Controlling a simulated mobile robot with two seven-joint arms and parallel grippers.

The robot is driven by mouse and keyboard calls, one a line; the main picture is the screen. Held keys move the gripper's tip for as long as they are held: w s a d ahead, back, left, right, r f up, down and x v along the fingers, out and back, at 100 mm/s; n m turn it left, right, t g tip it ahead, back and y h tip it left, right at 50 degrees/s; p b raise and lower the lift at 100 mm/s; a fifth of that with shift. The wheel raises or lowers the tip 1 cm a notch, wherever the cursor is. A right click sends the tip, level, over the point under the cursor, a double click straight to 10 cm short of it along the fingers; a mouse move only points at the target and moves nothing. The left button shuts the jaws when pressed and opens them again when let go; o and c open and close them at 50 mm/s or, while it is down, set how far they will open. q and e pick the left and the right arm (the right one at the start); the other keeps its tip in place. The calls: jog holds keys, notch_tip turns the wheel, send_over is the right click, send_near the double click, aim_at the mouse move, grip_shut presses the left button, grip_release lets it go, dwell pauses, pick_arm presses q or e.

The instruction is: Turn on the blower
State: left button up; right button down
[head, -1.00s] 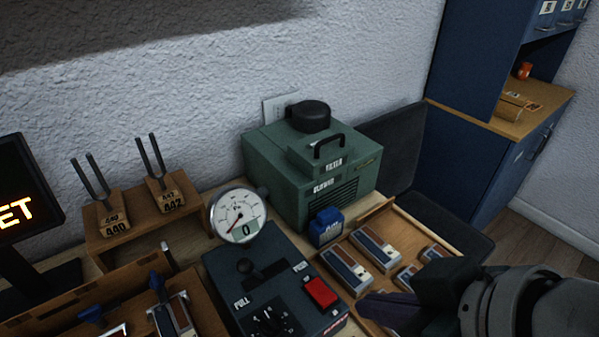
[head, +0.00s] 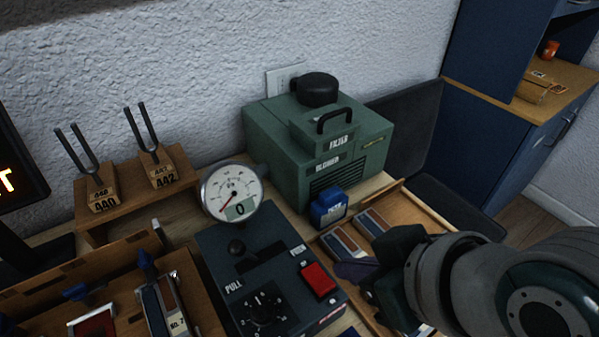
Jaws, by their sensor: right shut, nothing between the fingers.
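The green blower box (head: 283,150), with its black round cap and handle, stands against the wall. In front of it is a dark control box (head: 218,262) with a red switch (head: 318,280), a black dial (head: 263,312), a small black knob and PULL and PUSH labels. A round gauge (head: 232,192) behind the control box reads 0. My right gripper (head: 346,270) is shut and empty, its dark fingers pointing left just right of the red switch. I cannot tell whether it touches the switch. My left gripper is out of view.
A wooden tray (head: 430,228) with striped blocks lies under my right arm. Tuning forks on a wooden stand (head: 127,202) and an open box of parts are at left. A blue cabinet (head: 430,140) is at right.

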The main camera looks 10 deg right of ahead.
jog(key=b, duration=0.1)
send_over(325, 284)
jog(key=f, duration=0.4)
jog(key=shift+s+d+f, duration=0.15)
jog(key=shift+s+f, duration=0.05)
jog(key=shift+s, duration=0.2)
jog(key=shift+s+d+f+b, duration=0.1)
jog(key=shift+s+f+b, duration=0.05)
jog(key=shift+f, duration=0.45)
jog(key=shift+s+f+b, duration=0.1)
jog(key=shift+f+b, duration=0.05)
jog(key=shift+f, duration=1.05)
jog(key=shift+s+d+f, duration=0.1)
jog(key=shift+s+f, duration=0.1)
jog(key=shift+f, duration=0.25)
jog(key=shift+r, duration=0.1)
jog(key=shift+r+p, duration=0.8)
jog(key=shift+p, duration=0.05)
